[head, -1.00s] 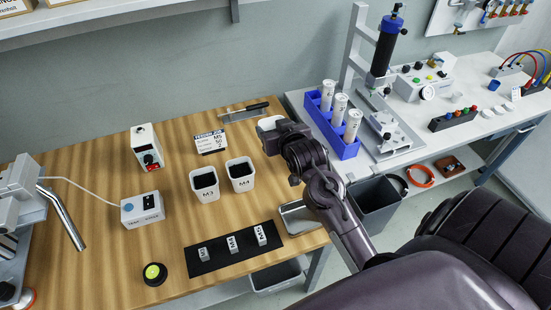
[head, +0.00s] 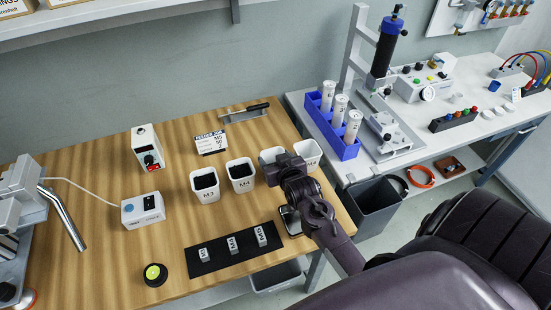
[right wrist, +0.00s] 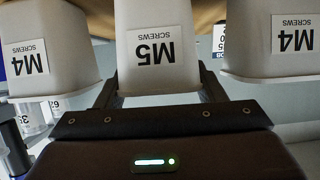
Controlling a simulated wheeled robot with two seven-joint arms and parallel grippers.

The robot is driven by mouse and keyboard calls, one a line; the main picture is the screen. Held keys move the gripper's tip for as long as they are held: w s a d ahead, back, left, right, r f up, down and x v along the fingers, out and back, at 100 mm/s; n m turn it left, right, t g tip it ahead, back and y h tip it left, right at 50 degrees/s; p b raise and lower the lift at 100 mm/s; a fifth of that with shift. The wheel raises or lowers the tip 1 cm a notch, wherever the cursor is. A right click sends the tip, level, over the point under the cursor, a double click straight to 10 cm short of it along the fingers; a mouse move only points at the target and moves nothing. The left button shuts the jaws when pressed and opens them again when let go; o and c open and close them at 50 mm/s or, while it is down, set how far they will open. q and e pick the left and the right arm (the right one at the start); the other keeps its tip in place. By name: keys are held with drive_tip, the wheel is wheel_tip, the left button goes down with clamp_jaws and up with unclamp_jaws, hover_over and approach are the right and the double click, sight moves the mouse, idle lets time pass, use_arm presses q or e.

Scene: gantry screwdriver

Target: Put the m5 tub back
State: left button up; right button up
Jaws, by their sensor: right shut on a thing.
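The white M5 tub (right wrist: 156,55) is between the fingers of my right gripper (right wrist: 158,95) in the right wrist view, and the gripper is shut on it. In the head view the M5 tub (head: 269,157) shows partly beside my right gripper (head: 284,160), whose hand hides the rest. It is in line with the tub marked M4 (head: 241,175) on its left and another white tub (head: 308,155) on its right. The wrist view shows M4 labels on both neighbours. I cannot tell whether the M5 tub touches the table. My left gripper is not in view.
The M3 tub (head: 204,186) stands left of the row. A black mat (head: 215,262) with small labelled blocks lies in front, and a job card (head: 210,143) stands behind. A blue rack (head: 346,151) with white cylinders is at the right.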

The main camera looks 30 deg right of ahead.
drive_tip(key=o, duration=1.1)
drive_tip(key=shift+f, duration=0.1)
drive_tip(key=shift+r, duration=0.2)
drive_tip(key=shift+b+v, duration=0.35)
drive_tip(key=shift+v, duration=5.65)
drive_tip(key=shift+f, duration=0.1)
